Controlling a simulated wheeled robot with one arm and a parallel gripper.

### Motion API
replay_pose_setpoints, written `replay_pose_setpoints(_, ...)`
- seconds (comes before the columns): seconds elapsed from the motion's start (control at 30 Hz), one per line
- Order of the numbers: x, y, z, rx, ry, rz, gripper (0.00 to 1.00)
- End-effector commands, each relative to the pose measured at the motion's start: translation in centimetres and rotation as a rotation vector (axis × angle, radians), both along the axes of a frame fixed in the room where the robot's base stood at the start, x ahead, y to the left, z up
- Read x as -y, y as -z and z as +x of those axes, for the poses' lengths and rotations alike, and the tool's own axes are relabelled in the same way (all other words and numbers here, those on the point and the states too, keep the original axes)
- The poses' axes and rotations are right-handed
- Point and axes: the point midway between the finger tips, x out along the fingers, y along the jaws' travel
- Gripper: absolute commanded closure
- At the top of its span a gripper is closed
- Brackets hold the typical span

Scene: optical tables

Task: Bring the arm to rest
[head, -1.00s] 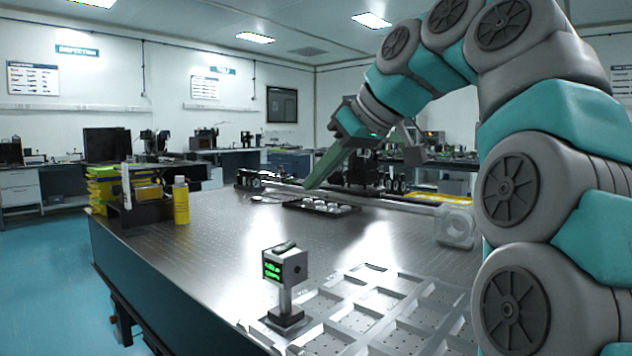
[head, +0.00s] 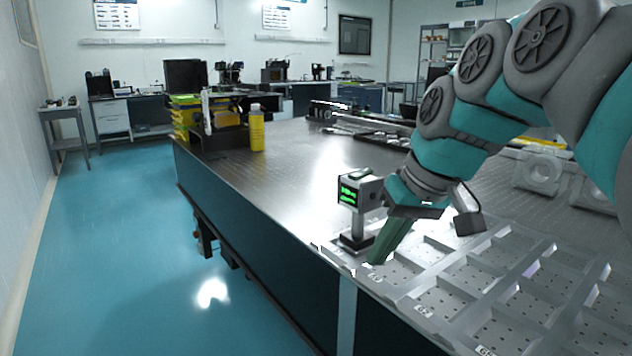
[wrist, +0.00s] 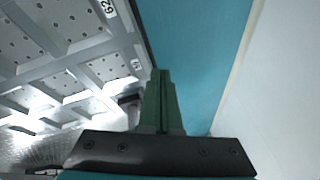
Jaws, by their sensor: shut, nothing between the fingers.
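My gripper (head: 378,258) is in the head view, its green fingers pointing down and to the left over the near edge of the optical table (head: 290,185). The wrist view shows the fingers (wrist: 160,85) close together with nothing between them. Their tips are above the rim of the grey compartment tray (head: 450,310), next to the small post-mounted device with a green display (head: 360,192). My arm is bent and comes in from the right. I cannot tell the exact gap between the fingertips and the tray.
A yellow bottle (head: 257,130) and yellow bins (head: 185,112) stand at the table's far left corner. The blue floor (head: 120,240) to the left is clear. Further benches stand along the back wall.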

Motion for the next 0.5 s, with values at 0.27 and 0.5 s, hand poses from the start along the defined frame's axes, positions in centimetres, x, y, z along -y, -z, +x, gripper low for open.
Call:
replay_pose_setpoints(0.27, 1.0, 10.5, -7.9, -0.196, 0.105, -0.107, 1.00)
replay_pose_setpoints(0.5, 3.1, 18.6, -15.6, -0.336, 0.188, -0.211, 1.00)
